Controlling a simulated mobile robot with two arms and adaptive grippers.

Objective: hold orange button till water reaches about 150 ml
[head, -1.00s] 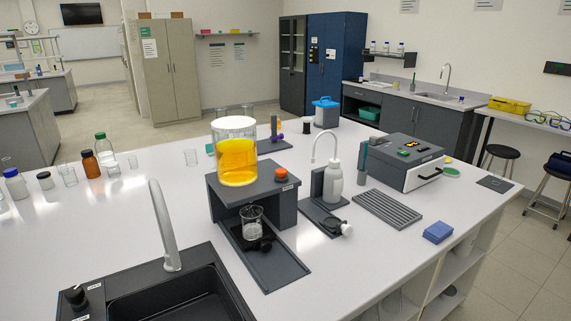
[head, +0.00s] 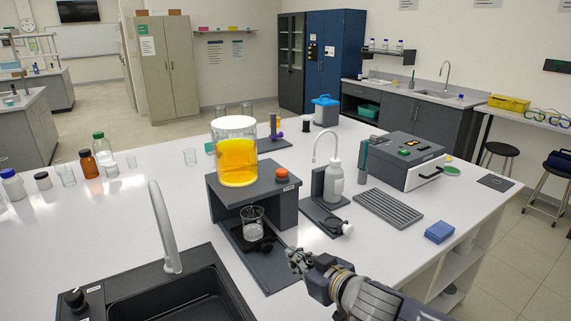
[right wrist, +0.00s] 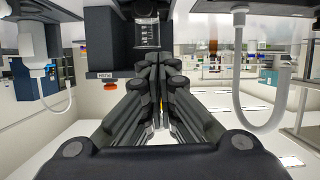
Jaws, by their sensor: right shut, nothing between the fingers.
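The orange button (head: 281,175) sits on the top right corner of the dark rig stand (head: 228,187). It also shows in the right wrist view (right wrist: 110,86), where the scene appears upside down. A glass cylinder of orange liquid (head: 237,162) stands on the rig. A small glass beaker (head: 252,228) stands below on the black base tray (head: 275,273); its liquid level is too small to read. My right gripper (head: 294,254) is shut and empty, in front of and below the button, apart from it. Its closed fingers fill the middle of the wrist view (right wrist: 160,62). My left gripper is not in view.
A black sink (head: 165,293) with a tall tap (head: 166,230) is at front left. A blue sponge block (head: 439,232) lies near the right edge.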

